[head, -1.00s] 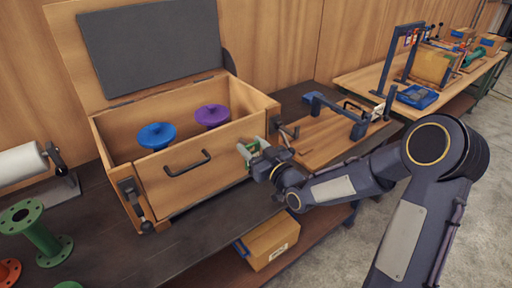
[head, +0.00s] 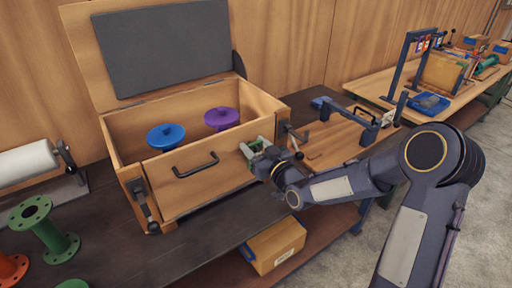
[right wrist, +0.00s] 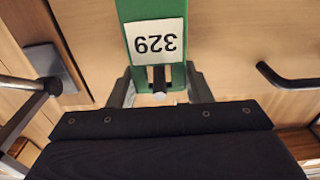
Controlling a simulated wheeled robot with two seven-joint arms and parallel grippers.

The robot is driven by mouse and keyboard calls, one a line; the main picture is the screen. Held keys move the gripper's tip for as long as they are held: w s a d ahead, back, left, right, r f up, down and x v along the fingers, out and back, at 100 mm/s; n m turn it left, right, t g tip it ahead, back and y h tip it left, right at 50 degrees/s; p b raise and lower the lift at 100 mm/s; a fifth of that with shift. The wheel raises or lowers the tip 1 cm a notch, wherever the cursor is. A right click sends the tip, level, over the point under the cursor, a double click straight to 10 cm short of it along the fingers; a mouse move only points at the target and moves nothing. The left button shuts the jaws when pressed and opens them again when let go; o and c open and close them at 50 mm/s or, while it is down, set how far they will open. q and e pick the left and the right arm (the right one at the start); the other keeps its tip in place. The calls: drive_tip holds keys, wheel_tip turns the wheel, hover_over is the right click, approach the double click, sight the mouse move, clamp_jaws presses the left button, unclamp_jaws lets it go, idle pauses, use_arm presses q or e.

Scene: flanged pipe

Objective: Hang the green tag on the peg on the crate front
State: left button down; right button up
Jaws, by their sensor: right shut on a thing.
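The green tag with a white label reading 329 (right wrist: 148,20) is between the fingers of my right gripper (right wrist: 160,88), with the label upside down in the right wrist view. A dark bar with a pale round end (right wrist: 159,85), apparently the peg, shows at the gripped end of the tag. I cannot tell for sure whether it passes through the tag's hole. In the head view my right gripper (head: 253,151) is shut on the tag at the right part of the wooden crate's front (head: 200,187). The peg is hidden there. My left gripper is out of view.
The open crate holds a blue flanged part (head: 166,136) and a purple one (head: 221,118). A black handle (head: 196,165) is on its front, with latches (head: 142,203) at its corners. A green flanged pipe (head: 45,229) stands at left. A wooden board with a frame (head: 340,140) lies right.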

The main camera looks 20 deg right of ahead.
idle(0.3)
drive_tip(key=o, duration=1)
drive_tip(key=shift+o, duration=0.2)
drive_tip(key=shift+f, duration=0.15)
drive_tip(key=shift+s+d+f+b, duration=0.1)
drive_tip(key=shift+s+f+b, duration=0.2)
drive_tip(key=shift+f+b, duration=0.65)
drive_tip(key=shift+s+d+f+b, duration=0.1)
drive_tip(key=shift+s+f+b, duration=0.25)
drive_tip(key=shift+b, duration=1)
drive_tip(key=shift+f, duration=0.1)
drive_tip(key=b+v, duration=0.2)
drive_tip(key=v, duration=0.7)
drive_tip(key=shift+r, duration=0.2)
